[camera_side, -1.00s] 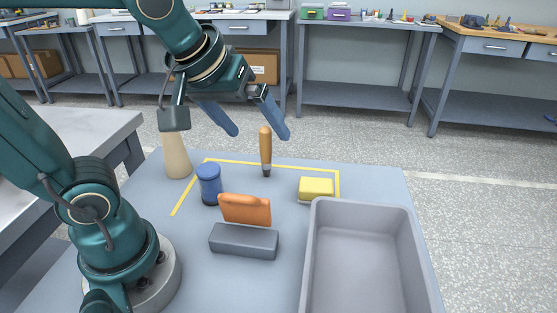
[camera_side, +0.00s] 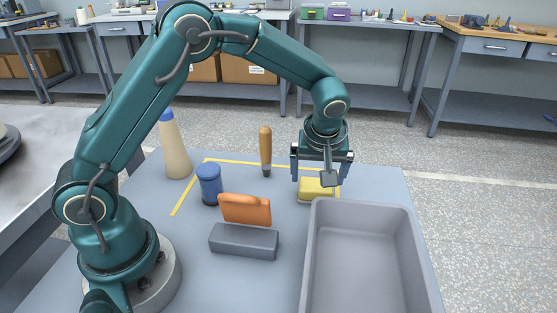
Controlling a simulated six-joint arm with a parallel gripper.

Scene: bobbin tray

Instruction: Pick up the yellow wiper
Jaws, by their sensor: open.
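The yellow wiper (camera_side: 315,190) is a small yellow block with a pale underside. It lies on the blue-grey table near the right corner of the yellow tape outline, just behind the grey bin. My gripper (camera_side: 320,182) points down directly over it with its fingers spread open. One finger hangs at the wiper's left and the other at its right. Part of the wiper's top and right side is hidden behind my gripper. I cannot tell whether the fingers touch it.
The empty grey bin (camera_side: 311,262) stands close in front of the wiper. To the left are an orange-handled tool (camera_side: 265,150), a blue cylinder (camera_side: 209,185), an orange piece (camera_side: 245,209) by a dark grey block (camera_side: 243,241), and a beige cone-shaped bottle (camera_side: 174,150).

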